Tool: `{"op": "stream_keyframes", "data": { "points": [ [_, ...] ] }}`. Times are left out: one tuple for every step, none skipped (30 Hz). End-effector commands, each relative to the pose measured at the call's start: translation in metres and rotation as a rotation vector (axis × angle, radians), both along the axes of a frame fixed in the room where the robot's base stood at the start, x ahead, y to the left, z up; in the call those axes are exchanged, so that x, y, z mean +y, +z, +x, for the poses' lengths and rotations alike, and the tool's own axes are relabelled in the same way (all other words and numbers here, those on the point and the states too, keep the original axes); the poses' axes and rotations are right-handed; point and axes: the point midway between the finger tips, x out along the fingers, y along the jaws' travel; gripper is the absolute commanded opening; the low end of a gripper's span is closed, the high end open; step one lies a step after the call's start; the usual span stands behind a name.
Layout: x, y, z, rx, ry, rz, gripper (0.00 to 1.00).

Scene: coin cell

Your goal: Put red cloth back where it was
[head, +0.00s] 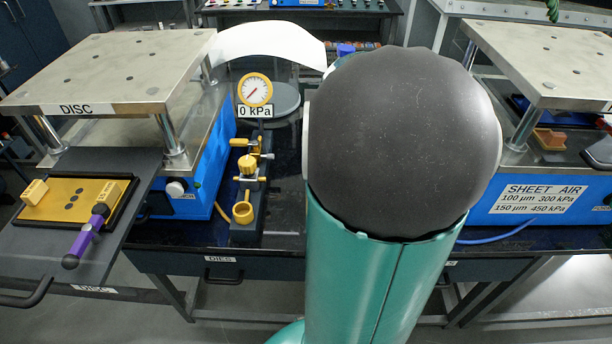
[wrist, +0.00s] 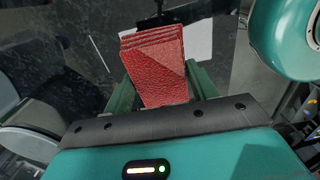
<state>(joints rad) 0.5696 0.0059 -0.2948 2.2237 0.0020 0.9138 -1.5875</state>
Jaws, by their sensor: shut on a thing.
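The red cloth (wrist: 155,65) is a folded, layered piece in the wrist view. My gripper (wrist: 156,92) is shut on it, with a green finger on either side of the cloth. Below and around the cloth is a dark speckled surface; I cannot tell how high the cloth is above it. In the head view my own arm covers the middle right, and neither the cloth nor my gripper shows there.
A press marked DISC (head: 110,70) stands at left, with a pulled-out drawer holding a yellow plate (head: 75,199). A pressure gauge (head: 255,90) and yellow valves (head: 247,168) stand mid-bench. A SHEET AIR press (head: 540,198) is at right. A white sheet (wrist: 186,42) lies behind the cloth.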

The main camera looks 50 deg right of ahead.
Motion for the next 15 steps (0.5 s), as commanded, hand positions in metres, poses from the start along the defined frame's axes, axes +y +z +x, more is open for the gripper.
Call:
{"op": "stream_keyframes", "data": {
  "points": [
    [-0.003, -0.003, 0.001, 0.000, -0.003, 0.000, 0.36],
    [-0.004, -0.005, 0.001, -0.001, -0.003, -0.001, 0.36],
    [-0.006, -0.007, 0.002, -0.001, -0.003, 0.001, 0.36],
    [-0.007, -0.008, 0.002, -0.001, -0.002, 0.001, 0.36],
    [-0.009, -0.010, 0.003, 0.001, -0.002, 0.001, 0.36],
    [-0.011, -0.014, 0.004, 0.000, -0.002, 0.000, 0.36],
    [-0.010, -0.019, 0.004, 0.001, -0.001, 0.001, 0.36],
    [-0.010, -0.024, 0.004, 0.002, 0.000, 0.002, 0.36],
    [-0.010, -0.030, 0.004, 0.001, -0.001, 0.001, 0.36],
    [-0.010, -0.034, 0.004, 0.001, -0.001, 0.001, 0.36],
    [-0.010, -0.038, 0.004, 0.001, -0.001, 0.001, 0.36],
    [-0.010, -0.041, 0.004, 0.000, -0.001, 0.000, 0.36],
    [-0.010, -0.042, 0.004, -0.001, -0.001, 0.000, 0.36],
    [-0.010, -0.042, 0.004, -0.002, -0.001, -0.001, 0.36],
    [-0.010, -0.042, 0.004, -0.002, -0.001, -0.001, 0.36]
  ]
}}
